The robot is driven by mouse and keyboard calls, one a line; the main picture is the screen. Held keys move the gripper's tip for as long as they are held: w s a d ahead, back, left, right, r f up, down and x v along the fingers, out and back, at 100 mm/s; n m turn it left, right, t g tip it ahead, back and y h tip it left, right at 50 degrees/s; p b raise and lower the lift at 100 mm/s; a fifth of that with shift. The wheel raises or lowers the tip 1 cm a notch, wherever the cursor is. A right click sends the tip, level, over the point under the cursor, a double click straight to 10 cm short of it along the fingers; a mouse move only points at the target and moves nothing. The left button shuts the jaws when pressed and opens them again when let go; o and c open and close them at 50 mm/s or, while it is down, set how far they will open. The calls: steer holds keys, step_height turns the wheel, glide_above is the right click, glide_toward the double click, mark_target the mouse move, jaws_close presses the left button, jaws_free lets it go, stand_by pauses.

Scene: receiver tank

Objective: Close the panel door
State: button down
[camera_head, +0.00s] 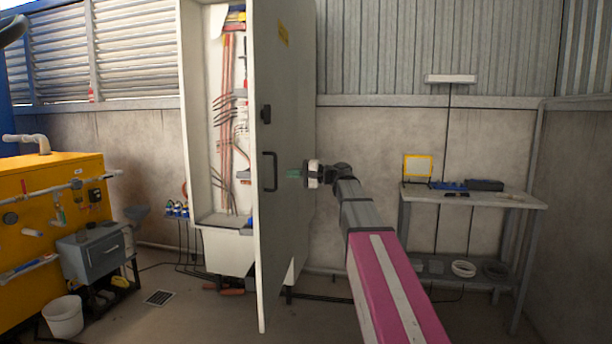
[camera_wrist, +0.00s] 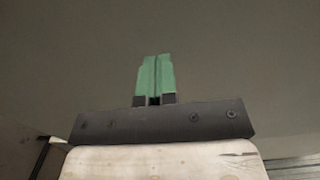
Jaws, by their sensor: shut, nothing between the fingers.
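The panel door (camera_head: 285,130) is a tall grey door standing open at the right side of the white electrical cabinet (camera_head: 199,120). Wires and red conduits show inside the cabinet. A dark handle (camera_head: 270,171) and a black latch (camera_head: 266,114) are near the door's left edge. My gripper (camera_head: 292,174), with green fingers, is just right of the handle, in front of the door face. In the wrist view the green fingers (camera_wrist: 155,76) are together with nothing between them, and a plain grey-brown surface fills the view ahead. I cannot tell whether the fingertips touch the door.
A metal table (camera_head: 520,200) with tools and a yellow frame stands at the right. A yellow machine (camera_head: 60,200), a grey box (camera_head: 95,252) and a white bucket (camera_head: 63,316) stand at the left. Cables lie on the floor near the cabinet. Floor left of the door is partly clear.

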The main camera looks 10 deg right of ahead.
steer(key=shift+x, duration=2.45)
steer(key=shift+a, duration=0.1)
